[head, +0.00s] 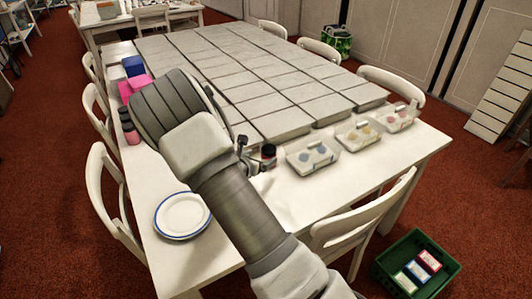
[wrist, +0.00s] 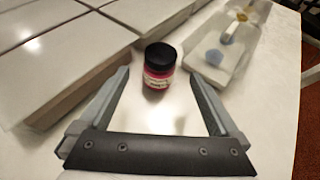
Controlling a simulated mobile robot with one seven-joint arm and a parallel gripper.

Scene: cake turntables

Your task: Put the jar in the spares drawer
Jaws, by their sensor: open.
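A small jar (wrist: 159,68) with a black lid, red-pink contents and a pale label stands upright on the white table in the wrist view. It also shows in the head view (head: 268,155), just right of my arm. My gripper (wrist: 158,76) is open and empty, with its fingertips on either side of the jar's near space. The jar stands between or just beyond the tips; I cannot tell which, and I see no contact. My arm hides most of the gripper in the head view. I cannot make out a spares drawer in either view.
Grey slabs (head: 270,75) cover the table's middle. Clear boxes (head: 313,154) with coloured pieces stand right of the jar. A plate (head: 182,215) and dark-lidded jars (head: 130,130) are at left. Chairs (head: 365,215) surround the table. A green crate (head: 416,238) is on the floor.

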